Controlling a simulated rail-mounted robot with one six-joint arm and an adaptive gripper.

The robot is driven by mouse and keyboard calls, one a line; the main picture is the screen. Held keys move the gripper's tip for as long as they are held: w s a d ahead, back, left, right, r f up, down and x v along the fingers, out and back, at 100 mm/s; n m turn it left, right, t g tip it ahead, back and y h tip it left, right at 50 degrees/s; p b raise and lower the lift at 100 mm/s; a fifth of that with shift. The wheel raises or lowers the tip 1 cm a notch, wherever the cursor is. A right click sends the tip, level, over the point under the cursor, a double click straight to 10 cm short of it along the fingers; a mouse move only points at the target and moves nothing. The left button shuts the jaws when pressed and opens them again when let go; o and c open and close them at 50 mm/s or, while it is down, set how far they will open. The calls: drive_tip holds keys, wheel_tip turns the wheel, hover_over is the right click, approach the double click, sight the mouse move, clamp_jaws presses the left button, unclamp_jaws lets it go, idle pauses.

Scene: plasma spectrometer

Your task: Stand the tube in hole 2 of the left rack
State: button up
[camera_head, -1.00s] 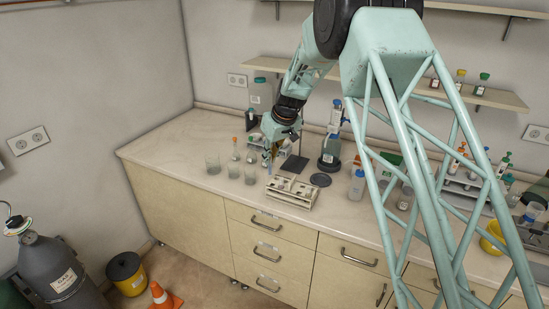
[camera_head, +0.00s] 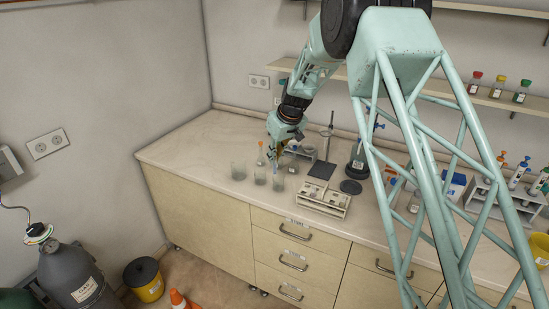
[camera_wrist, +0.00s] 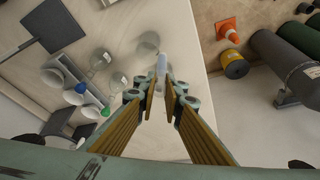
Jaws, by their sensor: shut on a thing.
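My gripper (camera_wrist: 160,90) is shut on a pale, translucent tube (camera_wrist: 161,66), whose end sticks out beyond the fingertips in the wrist view. In the head view my gripper (camera_head: 279,158) hangs over the bench, behind the right-hand beaker and left of the racks. I cannot tell which is the left rack. Its hole 2 cannot be made out.
A stand with a dark base (camera_head: 322,169) and a dark round plate (camera_head: 351,187) are behind and right of the wooden rack. The bench's left end (camera_head: 175,150) is clear.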

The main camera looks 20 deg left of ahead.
drive_tip(key=shift+a, duration=0.15)
drive_tip(key=s+d+r+m+t+h, duration=0.1)
drive_tip(key=s+d+m, duration=0.4)
drive_tip(key=d, duration=1.6)
drive_tip(key=s+d+r+m+h, duration=0.15)
drive_tip(key=s+d, duration=0.45)
drive_tip(key=d, duration=1.5)
drive_tip(key=s+d+m+t+h, duration=0.1)
drive_tip(key=s+d+m, duration=0.4)
drive_tip(key=d, duration=1.5)
wheel_tip(320, 180, down, 8)
drive_tip(key=b, duration=0.8)
drive_tip(key=shift+s+f+n, duration=0.15)
drive_tip(key=shift+s+n, duration=0.3)
drive_tip(key=shift+d, duration=0.2)
